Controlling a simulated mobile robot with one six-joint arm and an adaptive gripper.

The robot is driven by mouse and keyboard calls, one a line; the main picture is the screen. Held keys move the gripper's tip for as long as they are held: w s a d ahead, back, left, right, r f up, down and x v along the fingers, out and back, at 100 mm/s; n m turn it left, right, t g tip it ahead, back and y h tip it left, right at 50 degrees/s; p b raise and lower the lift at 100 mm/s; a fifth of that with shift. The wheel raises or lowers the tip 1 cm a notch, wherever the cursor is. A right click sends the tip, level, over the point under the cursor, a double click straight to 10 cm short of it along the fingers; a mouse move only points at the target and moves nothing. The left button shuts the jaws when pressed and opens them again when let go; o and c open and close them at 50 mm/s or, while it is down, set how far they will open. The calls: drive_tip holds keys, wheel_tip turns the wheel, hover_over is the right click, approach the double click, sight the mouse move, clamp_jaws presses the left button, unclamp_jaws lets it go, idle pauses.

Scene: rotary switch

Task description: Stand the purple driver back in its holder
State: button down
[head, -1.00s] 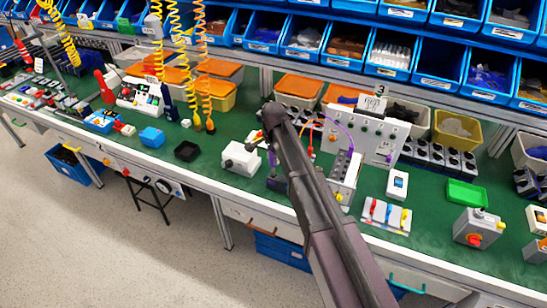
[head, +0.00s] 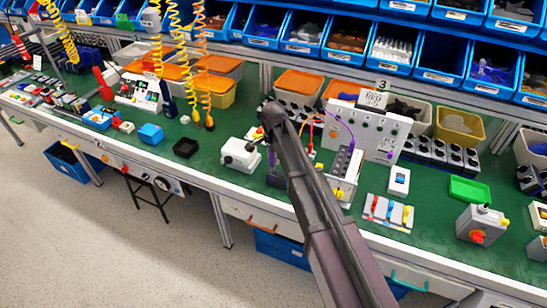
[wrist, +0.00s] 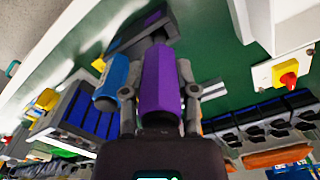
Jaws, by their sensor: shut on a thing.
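The purple driver (wrist: 160,85) fills the middle of the wrist view. My gripper (wrist: 158,92) is shut on its purple handle, one finger on each side. The driver's far end points toward a dark grey block with a purple patch (wrist: 148,26), which looks like the holder; I cannot tell whether they touch. A blue handle (wrist: 110,82) stands beside my left finger. In the head view my gripper (head: 270,112) is above the bench, its fingers mostly hidden by my arm. A small dark block (head: 277,172) sits below it, partly behind the arm.
A white box (head: 240,155) stands left of the dark block. A grey panel with a purple cable (head: 365,130) and a module with yellow parts (head: 345,175) stand to the right. A box with a red knob (wrist: 287,76) shows in the wrist view.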

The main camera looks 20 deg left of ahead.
sight(273, 164)
drive_tip(key=shift+f+b, duration=2)
drive_tip(key=shift+f, duration=0.05)
drive_tip(key=shift+c, duration=1.5)
unclamp_jaws()
drive_tip(key=shift+r, duration=0.15)
wheel_tip(273, 164, up, 13)
drive_tip(key=p, duration=1.3)
drive_tip(key=shift+r+p, duration=0.2)
drive_tip(key=shift+p, duration=0.15)
drive_tip(key=w+d+r+m+p, duration=0.1)
drive_tip(key=w+d+r+p, duration=0.1)
drive_tip(key=w+d, duration=0.4)
drive_tip(key=w+d+r+m+p, duration=0.2)
drive_tip(key=w+d, duration=0.5)
drive_tip(key=d, duration=0.7)
drive_tip(key=shift+w+d+r+p, duration=0.15)
drive_tip(key=shift+d+r+p, duration=0.15)
drive_tip(key=shift+p, duration=0.05)
